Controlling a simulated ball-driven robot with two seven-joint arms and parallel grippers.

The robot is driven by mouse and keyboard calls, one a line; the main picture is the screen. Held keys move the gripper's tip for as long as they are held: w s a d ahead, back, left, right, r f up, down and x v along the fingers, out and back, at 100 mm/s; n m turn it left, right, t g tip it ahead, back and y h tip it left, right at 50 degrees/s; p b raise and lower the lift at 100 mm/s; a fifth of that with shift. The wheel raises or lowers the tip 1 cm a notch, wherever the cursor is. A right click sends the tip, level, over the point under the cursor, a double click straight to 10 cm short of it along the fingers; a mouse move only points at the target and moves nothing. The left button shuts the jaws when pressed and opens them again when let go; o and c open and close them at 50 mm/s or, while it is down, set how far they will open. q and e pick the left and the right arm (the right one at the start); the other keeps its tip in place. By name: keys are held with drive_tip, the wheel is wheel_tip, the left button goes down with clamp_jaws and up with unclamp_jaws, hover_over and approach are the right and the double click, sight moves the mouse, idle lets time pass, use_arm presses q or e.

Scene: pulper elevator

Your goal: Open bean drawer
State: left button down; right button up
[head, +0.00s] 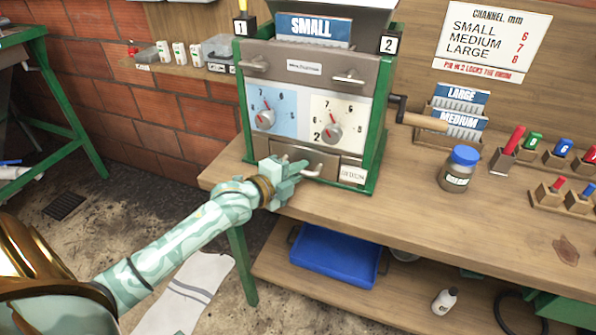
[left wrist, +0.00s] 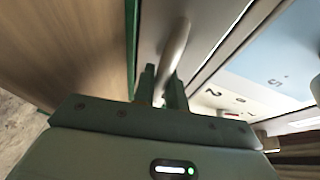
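The bean drawer (head: 332,165) is the grey front low on the green-framed machine (head: 316,98), left of a "MEDIUM" label. It looks about flush with the machine. Its curved metal handle (head: 313,172) shows just right of my left gripper (head: 298,166), which partly covers the drawer front. In the left wrist view the handle (left wrist: 175,45) runs down between the two dark fingers of the left gripper (left wrist: 163,85). The fingers stand close together, one on each side of the handle, and appear shut on it. My right gripper is in neither view.
The machine stands on a wooden bench (head: 420,210), with a crank (head: 418,120) on its right side. A blue-lidded jar (head: 460,168) and coloured pins in blocks stand farther right. A blue tray (head: 335,257) lies on the lower shelf. Bench space before the machine is clear.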

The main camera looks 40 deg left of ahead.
use_arm(q)
drive_tip(key=s+p, duration=0.3)
drive_tip(key=s+d+r+p, duration=0.1)
drive_tip(key=shift+s+p, duration=0.35)
drive_tip(key=s+p, duration=0.1)
drive_tip(key=s, duration=0.1)
drive_tip(key=s+d+p, duration=0.1)
drive_tip(key=s+f+p, duration=0.1)
drive_tip(key=s, duration=0.1)
drive_tip(key=shift+s+d, duration=0.25)
drive_tip(key=shift+s, duration=0.05)
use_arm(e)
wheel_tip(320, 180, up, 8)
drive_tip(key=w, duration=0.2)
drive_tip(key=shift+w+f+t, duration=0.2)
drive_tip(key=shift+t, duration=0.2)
use_arm(q)
drive_tip(key=c, duration=1.4)
unclamp_jaws()
drive_tip(key=shift+c, duration=0.2)
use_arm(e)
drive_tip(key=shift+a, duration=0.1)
use_arm(q)
drive_tip(key=shift+s, duration=0.1)
